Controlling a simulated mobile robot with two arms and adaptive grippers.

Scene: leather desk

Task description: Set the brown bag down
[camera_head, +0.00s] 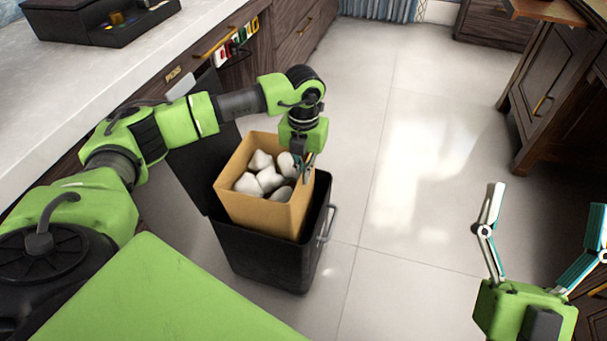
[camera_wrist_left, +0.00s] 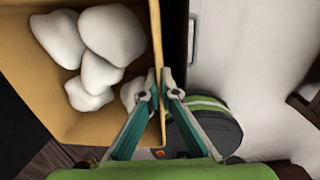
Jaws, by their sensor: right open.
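The brown bag (camera_head: 262,212) is open at the top and full of several white lumps (camera_head: 268,180). It is upright, with its lower part hidden in or behind the rim of a black bin (camera_head: 262,262). I cannot tell whether its bottom touches anything. My left gripper (camera_head: 306,170) points down at the bag's right edge. In the left wrist view, the left fingers (camera_wrist_left: 161,88) pinch the bag's wall (camera_wrist_left: 155,40) between their tips. My right gripper (camera_head: 547,196) is empty, its fingers spread wide, at the lower right, well away from the bag.
The bin's dark lid (camera_head: 196,160) stands open on the left, and a metal handle (camera_head: 326,224) is on its right. A pale counter (camera_head: 60,110) with drawers runs along the left. Wooden cabinets (camera_head: 560,90) stand at the right. The tiled floor (camera_head: 410,170) between is clear.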

